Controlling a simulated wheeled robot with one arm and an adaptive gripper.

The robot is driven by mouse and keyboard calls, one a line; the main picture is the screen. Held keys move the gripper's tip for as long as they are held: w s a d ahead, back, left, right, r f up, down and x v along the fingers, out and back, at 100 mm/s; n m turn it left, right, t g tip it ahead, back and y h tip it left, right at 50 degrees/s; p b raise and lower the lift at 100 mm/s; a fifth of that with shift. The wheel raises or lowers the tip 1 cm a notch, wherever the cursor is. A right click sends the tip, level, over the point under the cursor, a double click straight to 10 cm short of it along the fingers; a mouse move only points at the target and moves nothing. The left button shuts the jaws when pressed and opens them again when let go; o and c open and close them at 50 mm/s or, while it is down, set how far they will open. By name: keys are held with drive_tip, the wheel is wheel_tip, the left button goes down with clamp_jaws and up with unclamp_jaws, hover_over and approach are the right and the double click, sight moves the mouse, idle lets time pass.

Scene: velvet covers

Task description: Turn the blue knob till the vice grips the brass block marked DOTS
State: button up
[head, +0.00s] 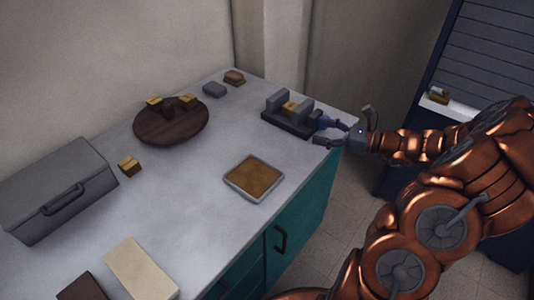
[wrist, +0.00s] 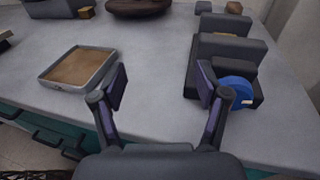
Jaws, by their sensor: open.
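The grey vice (head: 280,121) stands at the table's back right corner, and a brass block (head: 290,107) sits between its jaws. Any mark on that block is too small to read. My gripper (head: 331,132) is at the knob end of the vice. It is open and empty; in the wrist view the gap between its fingers (wrist: 162,84) lies left of the knob, and the right finger overlaps the knob's left edge.
A tray with a brown inside (head: 240,192) lies on the table. A round wooden board (head: 170,126) bears two brass blocks; another brass block (head: 129,165) lies near the grey toolbox (head: 55,190). Small grey (head: 214,90) and brown (head: 234,77) blocks sit behind the vice. The middle is clear.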

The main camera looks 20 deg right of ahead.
drive_tip(key=s+a+r+n+g+p, duration=0.1)
drive_tip(key=s+a+n+g, duration=0.3)
drive_tip(key=a, duration=0.6)
drive_tip(key=s+a+r+n+g+p, duration=0.2)
drive_tip(key=s+a+r+n+g, duration=0.2)
drive_tip(key=a+n, duration=0.3)
drive_tip(key=shift+s+a+r+g, duration=0.25)
drive_tip(key=shift+a+g, duration=0.55)
drive_tip(key=shift+a, duration=0.7)
drive_tip(key=shift+f, duration=0.1)
